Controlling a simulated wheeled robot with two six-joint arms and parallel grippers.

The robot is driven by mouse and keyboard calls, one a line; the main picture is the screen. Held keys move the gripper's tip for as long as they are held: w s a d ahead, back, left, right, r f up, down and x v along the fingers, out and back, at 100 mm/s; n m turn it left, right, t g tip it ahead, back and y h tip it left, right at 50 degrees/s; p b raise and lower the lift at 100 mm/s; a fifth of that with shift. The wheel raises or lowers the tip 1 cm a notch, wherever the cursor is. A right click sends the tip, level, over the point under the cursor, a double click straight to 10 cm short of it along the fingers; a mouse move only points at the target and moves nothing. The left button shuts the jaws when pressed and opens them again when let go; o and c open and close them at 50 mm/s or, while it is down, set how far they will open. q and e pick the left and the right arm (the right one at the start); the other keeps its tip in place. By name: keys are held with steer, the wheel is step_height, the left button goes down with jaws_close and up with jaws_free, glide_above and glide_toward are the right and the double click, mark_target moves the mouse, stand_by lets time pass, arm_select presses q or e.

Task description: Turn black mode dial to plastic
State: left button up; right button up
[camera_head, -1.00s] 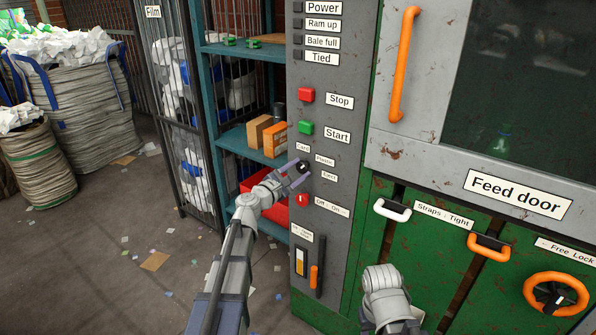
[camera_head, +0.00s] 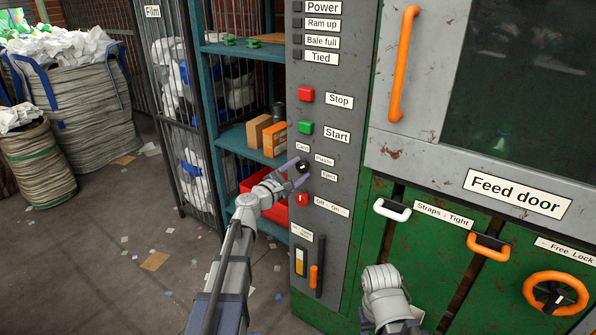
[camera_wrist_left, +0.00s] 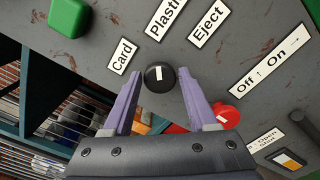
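The black mode dial (camera_head: 303,167) sits on the grey control panel among the labels Card (camera_head: 302,147), Plastic (camera_head: 324,160) and Eject (camera_head: 329,176). In the left wrist view the dial (camera_wrist_left: 160,77) has a white mark pointing up the picture, roughly toward the Plastic label (camera_wrist_left: 165,17). My left gripper (camera_head: 301,169) is at the dial. Its two purple fingers (camera_wrist_left: 160,73) are open, one on each side of the dial, with narrow gaps showing. My right gripper is not visible; only part of my right arm shows at the bottom.
A red Off/On knob (camera_head: 302,200) is just below the dial. The green Start button (camera_head: 306,128) and red Stop button (camera_head: 306,95) are above. An orange lever (camera_head: 314,276) is lower on the panel. Shelves with boxes (camera_head: 274,138) stand to the left.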

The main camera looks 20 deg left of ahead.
arm_select(q)
steer(key=o, duration=0.3)
steer(key=shift+s, duration=0.1)
steer(key=v, duration=0.7)
steer(key=shift+s, duration=0.3)
steer(key=shift+a, duration=0.15)
